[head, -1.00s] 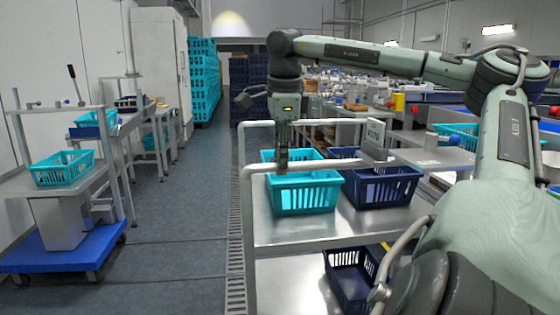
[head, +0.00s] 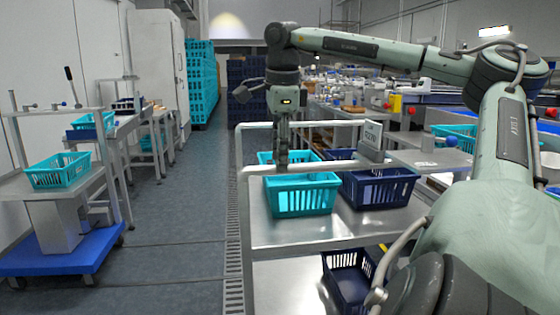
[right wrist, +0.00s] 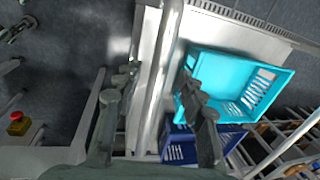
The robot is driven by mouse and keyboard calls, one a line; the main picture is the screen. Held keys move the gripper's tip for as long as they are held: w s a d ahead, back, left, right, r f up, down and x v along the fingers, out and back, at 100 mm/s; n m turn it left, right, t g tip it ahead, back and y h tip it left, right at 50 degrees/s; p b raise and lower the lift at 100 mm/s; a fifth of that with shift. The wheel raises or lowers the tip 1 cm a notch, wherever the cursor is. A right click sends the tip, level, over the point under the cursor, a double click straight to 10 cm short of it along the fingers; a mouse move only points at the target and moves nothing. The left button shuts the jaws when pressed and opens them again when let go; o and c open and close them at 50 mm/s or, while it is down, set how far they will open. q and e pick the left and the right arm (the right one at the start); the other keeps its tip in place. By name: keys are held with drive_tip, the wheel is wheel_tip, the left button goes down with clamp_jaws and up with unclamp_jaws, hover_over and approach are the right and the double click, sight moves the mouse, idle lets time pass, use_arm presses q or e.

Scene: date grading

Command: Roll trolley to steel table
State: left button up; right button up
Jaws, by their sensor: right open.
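A steel trolley (head: 285,229) with tubular rails stands right in front of me. A turquoise basket (head: 301,198) and a dark blue basket (head: 378,190) stand on its upper shelf. My right gripper (head: 283,160) points down at the trolley's upper rail (head: 335,163). In the right wrist view the rail (right wrist: 158,85) runs between the two spread fingers of my right gripper (right wrist: 160,95); contact cannot be told. A steel table (head: 130,122) stands along the left wall, and another steel surface (head: 435,160) is at the right. Which one the task means is unclear. My left gripper is out of view.
Another dark blue basket (head: 350,275) is on the lower shelf. A blue-based cart (head: 62,250) with a turquoise basket (head: 60,171) stands at the left. Stacked turquoise crates (head: 201,80) are at the back. The grey floor aisle (head: 180,215) between is clear.

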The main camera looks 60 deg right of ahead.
wheel_tip(320, 180, up, 10)
drive_tip(key=s+a, duration=0.1)
drive_tip(key=shift+s+a, duration=0.2)
drive_tip(key=shift+a, duration=0.05)
idle(0.5)
